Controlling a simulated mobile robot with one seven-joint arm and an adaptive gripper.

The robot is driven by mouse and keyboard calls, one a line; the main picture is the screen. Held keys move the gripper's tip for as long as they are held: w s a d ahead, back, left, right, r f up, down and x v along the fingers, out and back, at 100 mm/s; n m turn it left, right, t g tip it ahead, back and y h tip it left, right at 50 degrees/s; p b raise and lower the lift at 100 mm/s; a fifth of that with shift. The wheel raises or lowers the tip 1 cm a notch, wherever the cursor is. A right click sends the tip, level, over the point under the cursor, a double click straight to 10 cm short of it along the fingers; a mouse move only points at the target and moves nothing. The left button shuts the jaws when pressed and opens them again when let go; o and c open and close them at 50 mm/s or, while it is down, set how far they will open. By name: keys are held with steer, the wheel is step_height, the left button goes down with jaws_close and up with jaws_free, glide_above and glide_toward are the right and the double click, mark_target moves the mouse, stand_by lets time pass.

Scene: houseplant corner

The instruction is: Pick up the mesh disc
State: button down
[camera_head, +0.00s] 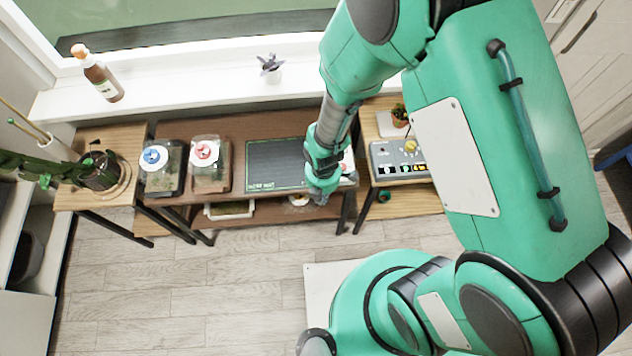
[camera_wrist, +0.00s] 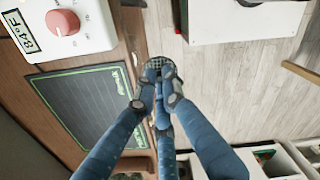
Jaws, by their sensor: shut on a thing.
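The mesh disc (camera_wrist: 154,62) shows in the wrist view as a small grey dotted piece at the fingertips, partly hidden by them. My gripper (camera_wrist: 161,75) has its blue fingers drawn together on the disc. In the wrist view the disc appears over the table's front edge, beside the dark mat; its height above the table is hard to tell. In the head view my gripper (camera_head: 321,193) is at the front edge of the middle table, right of the mat. The disc cannot be made out there.
The dark mat with green border (camera_head: 275,163) lies on the brown table. A white box with a pink knob (camera_wrist: 63,22) stands near my gripper. Blue-topped (camera_head: 157,157) and red-topped (camera_head: 205,152) containers stand left. A grey panel (camera_head: 385,152) is right.

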steer(key=shift+s+d, duration=0.2)
steer(key=shift+s, duration=0.45)
